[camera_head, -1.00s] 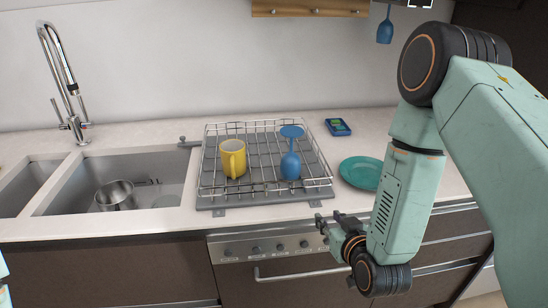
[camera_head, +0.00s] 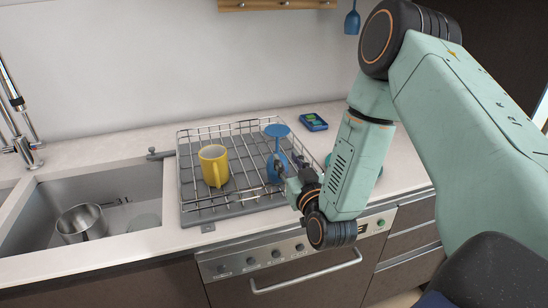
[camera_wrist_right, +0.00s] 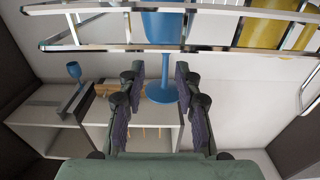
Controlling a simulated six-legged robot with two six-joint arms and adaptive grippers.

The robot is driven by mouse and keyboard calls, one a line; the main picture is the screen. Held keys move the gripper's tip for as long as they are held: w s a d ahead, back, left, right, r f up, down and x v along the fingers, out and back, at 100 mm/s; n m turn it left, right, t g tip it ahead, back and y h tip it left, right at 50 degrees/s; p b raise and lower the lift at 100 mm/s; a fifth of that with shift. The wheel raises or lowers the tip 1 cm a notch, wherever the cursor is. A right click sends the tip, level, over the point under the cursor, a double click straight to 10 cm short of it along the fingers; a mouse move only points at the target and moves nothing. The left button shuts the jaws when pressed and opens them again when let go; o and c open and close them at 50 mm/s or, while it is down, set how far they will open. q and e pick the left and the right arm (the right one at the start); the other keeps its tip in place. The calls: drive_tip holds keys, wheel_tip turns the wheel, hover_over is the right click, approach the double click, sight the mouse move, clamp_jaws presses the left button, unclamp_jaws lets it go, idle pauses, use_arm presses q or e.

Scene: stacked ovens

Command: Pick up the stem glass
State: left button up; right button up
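The blue stem glass (camera_head: 276,148) stands upside down in the wire rack, its round foot at the top and its bowl at the bottom. My right gripper (camera_head: 281,172) is close in front of it at the right and hides part of the bowl. In the right wrist view, which is upside down, the glass (camera_wrist_right: 164,60) shows between the two spread fingers of the right gripper (camera_wrist_right: 160,68). The fingers are open and not closed on it. Contact cannot be told. My left gripper is not in view.
A yellow mug (camera_head: 213,165) stands in the wire rack (camera_head: 190,198) left of the glass. A blue tray-like item (camera_head: 313,122) lies behind right. My right arm mostly hides a teal plate. A sink (camera_head: 40,225) with a metal pot (camera_head: 82,222) is at the left.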

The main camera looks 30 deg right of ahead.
sight(277, 152)
drive_tip(key=w, duration=0.5)
drive_tip(key=shift+f, duration=0.1)
drive_tip(key=shift+w+d, duration=0.15)
drive_tip(key=shift+w, duration=0.2)
drive_tip(key=shift+d, duration=0.45)
drive_tip(key=shift+w+a, duration=0.3)
drive_tip(key=shift+a, duration=0.1)
drive_tip(key=c, duration=0.3)
drive_tip(key=shift+c, duration=0.8)
drive_tip(key=shift+s+d, duration=0.25)
drive_tip(key=shift+d, duration=0.05)
clamp_jaws()
drive_tip(key=shift+w+a, duration=0.2)
drive_tip(key=shift+a, duration=0.05)
